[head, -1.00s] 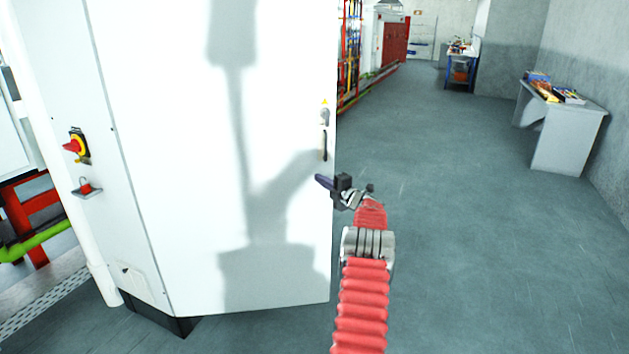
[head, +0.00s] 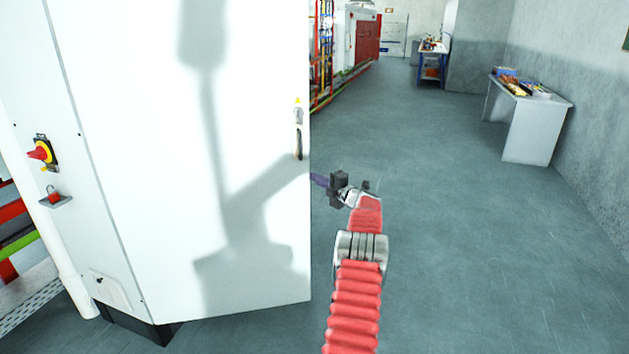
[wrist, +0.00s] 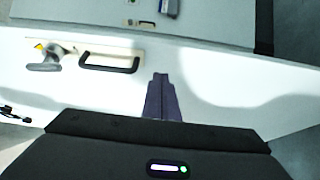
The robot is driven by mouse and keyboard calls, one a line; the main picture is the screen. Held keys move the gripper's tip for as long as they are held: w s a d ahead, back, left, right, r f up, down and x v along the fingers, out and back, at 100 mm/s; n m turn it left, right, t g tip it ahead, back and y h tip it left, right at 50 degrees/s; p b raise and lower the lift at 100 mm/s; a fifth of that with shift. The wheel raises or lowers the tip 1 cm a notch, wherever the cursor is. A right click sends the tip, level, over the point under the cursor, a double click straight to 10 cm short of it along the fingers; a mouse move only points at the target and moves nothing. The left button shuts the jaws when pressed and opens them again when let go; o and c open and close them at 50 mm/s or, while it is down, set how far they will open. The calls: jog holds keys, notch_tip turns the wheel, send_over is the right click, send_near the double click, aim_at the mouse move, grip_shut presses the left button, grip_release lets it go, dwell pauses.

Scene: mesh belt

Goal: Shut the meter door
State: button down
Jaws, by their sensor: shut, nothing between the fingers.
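The meter door appears to be the large white panel (head: 250,120) filling the left half of the head view. A handle (head: 297,143) sits near its right edge. In the wrist view a white panel (wrist: 215,75) carries a black bar handle (wrist: 110,64) and a grey latch (wrist: 46,62) at left. My gripper (head: 315,179) is shut and empty, its purple tip at the panel's right edge, below the handle. In the wrist view my gripper (wrist: 161,78) points at the white panel, right of the handle. I cannot tell whether it touches, or how far the door stands open.
A red and yellow switch (head: 42,152) is on the cabinet's left side. Open grey floor (head: 430,220) lies right of the panel. A grey table (head: 535,125) with items stands by the right wall, and a blue workbench (head: 432,62) stands farther back.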

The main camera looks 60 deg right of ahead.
jog(key=w+a+r+m+g+h, duration=0.5)
jog(key=w+a+r+m+g, duration=0.3)
jog(key=a+r+m, duration=0.5)
jog(key=w+a+r+y, duration=0.1)
jog(key=a+r, duration=0.2)
jog(key=a, duration=1)
jog(key=a+r+y, duration=0.2)
jog(key=a+r, duration=0.2)
jog(key=a, duration=0.9)
jog(key=s+a+f+m+y, duration=0.1)
jog(key=s+a, duration=0.2)
jog(key=a, duration=0.5)
jog(key=s+a+g+y, duration=0.1)
jog(key=s+a, duration=0.3)
jog(key=a, duration=0.3)
jog(key=s+a+f+m+y, duration=0.1)
jog(key=s+a, duration=0.2)
jog(key=a, duration=0.5)
jog(key=s+a+f+g+y, duration=0.1)
jog(key=s+a+f, duration=0.3)
jog(key=s+a, duration=0.5)
jog(key=s+a+f+g+y, duration=0.1)
jog(key=s+a+f+y, duration=0.2)
jog(key=s+a, duration=0.7)
notch_tip(320, 180, down, 2)
jog(key=shift+s+f+n+g+y, duration=0.1)
jog(key=shift+s+n+g+y, duration=0.25)
jog(key=shift+s, duration=0.4)
